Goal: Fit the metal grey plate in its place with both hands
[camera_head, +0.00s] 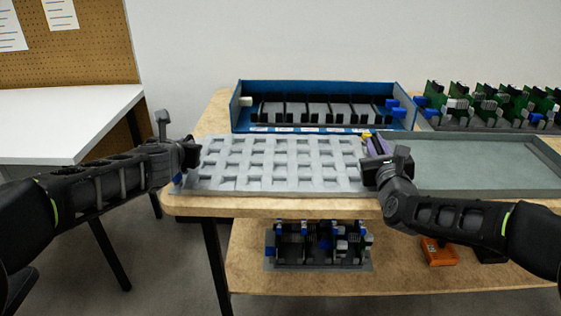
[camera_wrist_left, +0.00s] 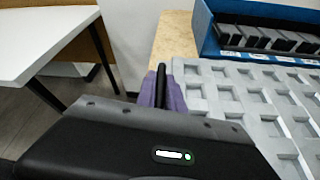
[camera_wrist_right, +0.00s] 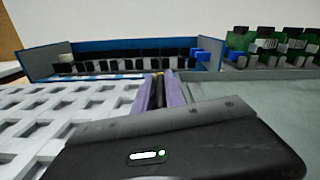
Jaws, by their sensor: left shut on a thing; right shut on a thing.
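The grey plate (camera_head: 275,160), pierced with rows of square openings, lies near level over the front of the wooden table. It also shows at the right of the left wrist view (camera_wrist_left: 212,85) and the left of the right wrist view (camera_wrist_right: 88,98). My left gripper (camera_head: 188,158) is shut at the plate's left edge; its purple fingers (camera_wrist_left: 163,92) are close together there. My right gripper (camera_head: 376,148) is shut at the plate's right edge, with purple fingers (camera_wrist_right: 157,92). The exact grip on the edges is partly hidden. I cannot tell whether the plate touches the table.
A blue open box (camera_head: 300,87) with black dividers stands behind the plate. A grey tray (camera_head: 480,188) lies to the right, with green circuit boards (camera_head: 490,100) behind it. A lower shelf (camera_head: 390,275) holds another board assembly (camera_head: 318,246) and an orange item (camera_head: 438,252). A white table (camera_head: 60,120) is at left.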

